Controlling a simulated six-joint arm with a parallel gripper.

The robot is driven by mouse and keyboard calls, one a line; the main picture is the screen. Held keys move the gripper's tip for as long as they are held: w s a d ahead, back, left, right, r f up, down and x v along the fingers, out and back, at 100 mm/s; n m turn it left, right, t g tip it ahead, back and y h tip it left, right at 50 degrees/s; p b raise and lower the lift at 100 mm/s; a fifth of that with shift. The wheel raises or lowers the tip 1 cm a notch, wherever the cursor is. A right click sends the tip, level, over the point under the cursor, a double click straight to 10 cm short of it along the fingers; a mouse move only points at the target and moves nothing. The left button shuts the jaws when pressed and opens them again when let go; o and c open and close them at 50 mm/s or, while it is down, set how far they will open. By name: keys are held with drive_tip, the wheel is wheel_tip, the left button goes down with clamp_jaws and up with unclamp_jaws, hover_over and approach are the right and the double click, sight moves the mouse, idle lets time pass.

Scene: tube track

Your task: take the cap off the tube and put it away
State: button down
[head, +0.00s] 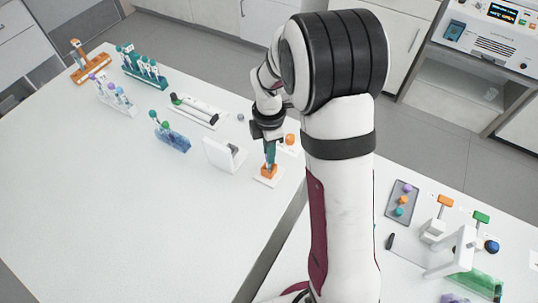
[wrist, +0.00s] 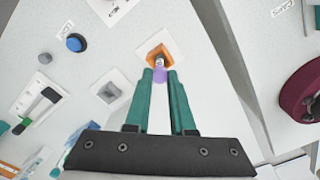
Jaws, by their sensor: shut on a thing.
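My gripper (head: 270,150) points down over a small orange holder (head: 268,172) on a white base. In the wrist view its green fingers (wrist: 160,73) are shut on a purple cap (wrist: 160,77). The tube (wrist: 158,61) shows as a small pale piece just beyond the cap, at the orange holder (wrist: 159,52). The fingers and cap hide most of the tube. I cannot tell whether the cap still sits on it. A grey tray (head: 402,216) with purple, orange and teal caps lies on the right table.
Several tube racks (head: 118,100) stand at the back left. A white stand (head: 223,153) is just left of my gripper. A gap separates the two tables. Orange and green-topped devices (head: 446,202) stand right of the tray. The left table's front is clear.

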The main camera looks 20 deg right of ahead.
drive_tip(key=shift+r, duration=0.35)
drive_tip(key=r, duration=0.2)
drive_tip(key=d+r, duration=0.1)
drive_tip(key=r, duration=0.1)
drive_tip(key=shift+s, duration=0.25)
drive_tip(key=s+d+r, duration=0.6)
drive_tip(key=d+r, duration=0.2)
drive_tip(key=r, duration=0.1)
drive_tip(key=shift+d+r, duration=0.15)
drive_tip(key=shift+d, duration=0.25)
